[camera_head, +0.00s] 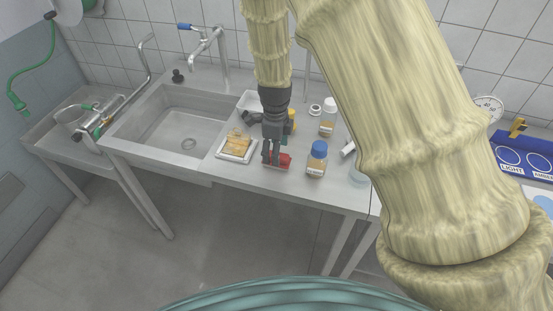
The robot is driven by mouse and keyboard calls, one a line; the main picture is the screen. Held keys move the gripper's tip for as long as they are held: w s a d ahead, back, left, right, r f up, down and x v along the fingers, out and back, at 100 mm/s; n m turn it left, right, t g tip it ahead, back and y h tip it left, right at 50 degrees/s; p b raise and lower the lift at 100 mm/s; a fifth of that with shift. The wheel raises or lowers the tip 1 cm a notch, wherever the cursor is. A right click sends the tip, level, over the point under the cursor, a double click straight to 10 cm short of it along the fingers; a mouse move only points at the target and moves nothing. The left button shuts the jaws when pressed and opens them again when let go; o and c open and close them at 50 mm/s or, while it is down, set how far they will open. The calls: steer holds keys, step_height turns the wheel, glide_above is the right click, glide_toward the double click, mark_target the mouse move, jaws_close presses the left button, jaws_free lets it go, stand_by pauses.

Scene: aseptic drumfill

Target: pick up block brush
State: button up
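A small red block (285,160), which looks like the block brush, lies on the steel counter near its front edge. My gripper (271,160) points straight down at it. The dark fingers reach the left part of the red block and hide some of it. A narrow gap shows between the fingers. I cannot tell whether they touch the block or are shut on it.
Left of my gripper is a white tray (224,154) with tan pieces. A blue-capped bottle (317,167) stands close on the right, a white-capped bottle (327,126) behind it. A steel sink (160,135) is at left. Dark and yellow items sit behind my gripper.

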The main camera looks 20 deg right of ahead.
steer(key=shift+w+d+f+p, duration=0.15)
steer(key=shift+f+p, duration=0.35)
steer(key=shift+f, duration=0.35)
steer(key=shift+w+d+f+p, duration=0.15)
steer(key=shift+f+p, duration=0.35)
steer(key=shift+f, duration=1.2)
steer(key=c, duration=1.2)
steer(key=shift+r+b, duration=0.4)
steer(key=shift+r, duration=0.4)
steer(key=shift+r+b, duration=0.4)
steer(key=shift+r, duration=0.45)
steer(key=s+d+r+b, duration=0.1)
steer(key=s+b, duration=0.3)
steer(key=s, duration=1.2)
steer(key=shift+r+b, duration=0.35)
steer(key=shift+b, duration=0.05)
